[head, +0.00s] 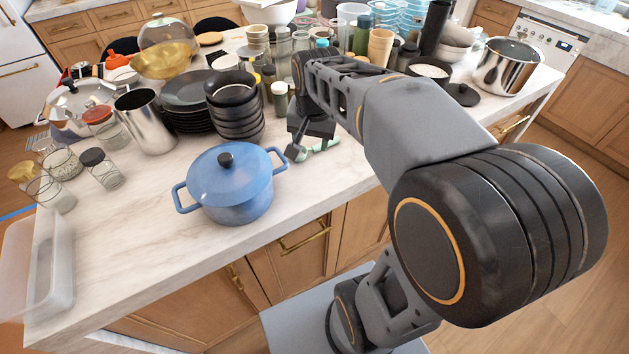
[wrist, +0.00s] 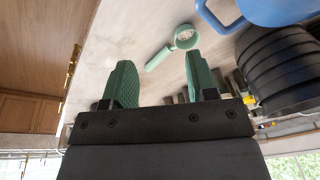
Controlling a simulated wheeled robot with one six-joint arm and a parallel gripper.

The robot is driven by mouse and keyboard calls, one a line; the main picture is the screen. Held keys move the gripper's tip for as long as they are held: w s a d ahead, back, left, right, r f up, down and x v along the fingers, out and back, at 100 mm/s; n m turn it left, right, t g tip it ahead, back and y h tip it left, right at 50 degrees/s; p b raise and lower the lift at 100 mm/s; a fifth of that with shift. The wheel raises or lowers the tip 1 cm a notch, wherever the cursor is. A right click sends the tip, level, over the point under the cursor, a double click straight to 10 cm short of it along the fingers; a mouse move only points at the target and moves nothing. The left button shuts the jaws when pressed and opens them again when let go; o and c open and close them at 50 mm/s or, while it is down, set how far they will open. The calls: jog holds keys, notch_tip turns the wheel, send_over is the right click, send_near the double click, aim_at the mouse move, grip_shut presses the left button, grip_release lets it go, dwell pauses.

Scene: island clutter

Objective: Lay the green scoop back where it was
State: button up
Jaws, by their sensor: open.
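The green scoop (wrist: 158,58) lies on the pale marble counter in the wrist view, its handle towards the space between my fingertips and its round bowl (wrist: 187,38) towards the blue pot. My gripper (wrist: 159,62) is open, with one green-padded finger on each side and nothing held between them. The scoop looks apart from both fingers. In the head view, my gripper (head: 306,150) is low over the counter, right of the blue pot. Pale green (head: 325,145) shows beside it, probably the scoop, partly hidden by my gripper and arm.
The blue lidded pot (head: 230,184) stands left of my gripper. Stacked black bowls (head: 235,108) and dark plates (head: 186,103) stand behind it. Jars and cups crowd the back of the counter (head: 130,245). The front left is mostly clear, with a clear tub (head: 50,268) at the edge.

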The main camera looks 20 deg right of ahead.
jog(key=s+a+f+n+t, duration=0.1)
jog(key=s+a+f+n, duration=0.3)
jog(key=s+n, duration=0.3)
jog(key=shift+s+t, duration=0.3)
jog(key=shift+s, duration=1.1)
